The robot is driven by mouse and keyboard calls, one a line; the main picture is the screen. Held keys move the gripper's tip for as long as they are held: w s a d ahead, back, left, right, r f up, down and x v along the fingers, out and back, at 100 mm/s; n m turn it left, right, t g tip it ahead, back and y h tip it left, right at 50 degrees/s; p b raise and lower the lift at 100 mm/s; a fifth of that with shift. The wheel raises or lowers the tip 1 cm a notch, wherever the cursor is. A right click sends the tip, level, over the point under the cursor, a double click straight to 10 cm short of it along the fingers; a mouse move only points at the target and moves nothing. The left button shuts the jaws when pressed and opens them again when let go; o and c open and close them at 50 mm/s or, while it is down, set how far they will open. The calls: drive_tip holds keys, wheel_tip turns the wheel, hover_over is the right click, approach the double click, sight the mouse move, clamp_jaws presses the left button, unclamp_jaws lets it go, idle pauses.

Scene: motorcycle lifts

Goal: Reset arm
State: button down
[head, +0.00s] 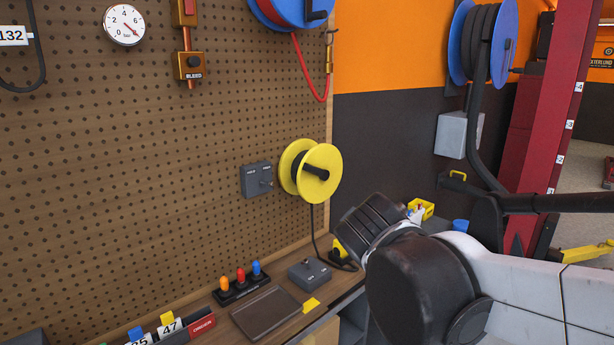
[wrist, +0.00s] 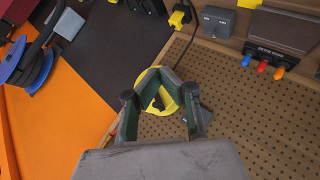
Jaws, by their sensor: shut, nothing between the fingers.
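My gripper (wrist: 159,70) shows in the wrist view with its green-lined fingers bent inward and their tips together, with nothing held. Behind it is the yellow cable reel (wrist: 172,80), partly covered by the fingers; I cannot tell the distance between them. In the head view the yellow reel (head: 316,172) hangs on the pegboard, left of my arm. My arm comes in from the lower right there, and its dark joint housings hide the gripper's fingers.
The pegboard (head: 150,130) rises behind the bench. On the bench are a grey box (head: 309,273), a dark tray (head: 266,312) and coloured pegs (head: 240,277). A red lift post (head: 556,120) stands right. Blue hose reels (head: 490,42) hang above.

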drive_tip(key=s+d+f+m+g+y, duration=0.1)
drive_tip(key=s+d+f+m, duration=0.3)
drive_tip(key=s, duration=0.6)
drive_tip(key=s+d+f+m+g, duration=0.3)
drive_tip(key=s+d+f+m, duration=0.1)
drive_tip(key=s, duration=0.6)
wheel_tip(320, 180, down, 2)
drive_tip(key=shift+d+f+y, duration=0.1)
drive_tip(key=shift+d+y, duration=0.3)
drive_tip(key=shift+d, duration=0.05)
